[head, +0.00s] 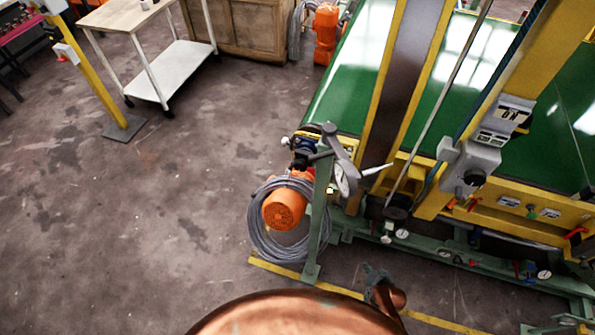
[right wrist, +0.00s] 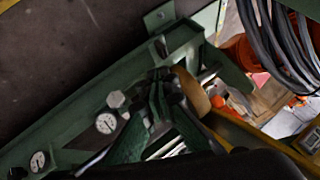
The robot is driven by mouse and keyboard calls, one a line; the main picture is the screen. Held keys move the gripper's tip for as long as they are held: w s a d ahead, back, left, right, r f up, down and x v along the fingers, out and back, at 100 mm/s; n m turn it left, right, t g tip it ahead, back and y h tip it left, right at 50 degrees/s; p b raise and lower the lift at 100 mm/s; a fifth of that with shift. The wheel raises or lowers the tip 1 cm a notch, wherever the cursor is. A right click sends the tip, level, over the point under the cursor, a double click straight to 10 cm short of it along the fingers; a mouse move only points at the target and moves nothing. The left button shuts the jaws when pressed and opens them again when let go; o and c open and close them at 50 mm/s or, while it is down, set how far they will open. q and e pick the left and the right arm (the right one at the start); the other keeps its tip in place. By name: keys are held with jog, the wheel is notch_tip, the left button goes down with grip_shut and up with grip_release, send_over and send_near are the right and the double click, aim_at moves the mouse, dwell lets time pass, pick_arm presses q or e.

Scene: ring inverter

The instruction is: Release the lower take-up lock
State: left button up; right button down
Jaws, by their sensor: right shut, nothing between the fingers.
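My right gripper (head: 378,276) is low at the bottom of the head view, in front of the machine's green lower frame. Its fingers are together and empty. In the right wrist view the dark fingers (right wrist: 160,82) reach toward the green frame rail (right wrist: 75,125), near a tan curved part (right wrist: 190,90). I cannot tell whether they touch either. Two round white gauges (right wrist: 106,123) sit on the rail to the left. In the head view, small red handles (head: 577,235) show along the lower frame. I cannot tell which part is the lower take-up lock. My left gripper is out of view.
The machine (head: 490,215) has a green bed and yellow beams. An orange motor (head: 284,209) with coiled grey hose (head: 262,240) stands at its left end. A yellow floor line (head: 440,322) runs along the front. Open floor (head: 150,220) lies left; a white cart (head: 172,72) stands behind.

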pick_arm(q)
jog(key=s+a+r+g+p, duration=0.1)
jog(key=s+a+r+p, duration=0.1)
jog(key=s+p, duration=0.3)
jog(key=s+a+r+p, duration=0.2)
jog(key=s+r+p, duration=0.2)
jog(key=p, duration=0.2)
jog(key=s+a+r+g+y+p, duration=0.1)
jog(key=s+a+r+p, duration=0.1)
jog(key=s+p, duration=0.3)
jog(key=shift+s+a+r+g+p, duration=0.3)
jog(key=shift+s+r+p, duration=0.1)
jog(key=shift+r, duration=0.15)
pick_arm(e)
jog(key=s+d+r+n+g, duration=0.1)
jog(key=s+n+g, duration=0.1)
jog(key=s, duration=1.2)
jog(key=s+d+r+n+g+h, duration=0.1)
jog(key=s+d+n+g, duration=0.1)
jog(key=s, duration=1.3)
jog(key=s+d+r+n+g+h, duration=0.1)
jog(key=s+n+g, duration=0.1)
jog(key=s, duration=1.3)
jog(key=shift+d+n+g, duration=0.3)
jog(key=shift+d+g, duration=0.1)
jog(key=shift+g, duration=0.4)
